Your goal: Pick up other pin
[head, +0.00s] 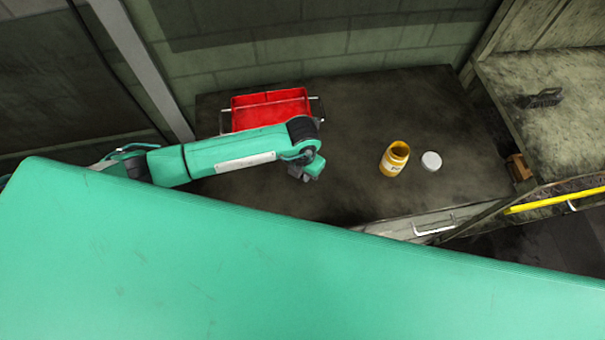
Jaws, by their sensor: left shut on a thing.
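My left gripper (311,173) is over the dark tabletop, in front of the red tray and left of the jar. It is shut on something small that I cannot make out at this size. No pin can be made out in the head view. A yellow open jar (394,159) stands on the table to the right of the gripper, with its white lid (431,161) lying beside it. My right gripper is not in view.
A red tray (271,98) with metal handles stands at the back of the dark table (440,105), partly hidden behind my left arm. A drawer handle (433,229) is on the table's front. A brush (540,98) lies on the bench at right, above a yellow rail (555,200).

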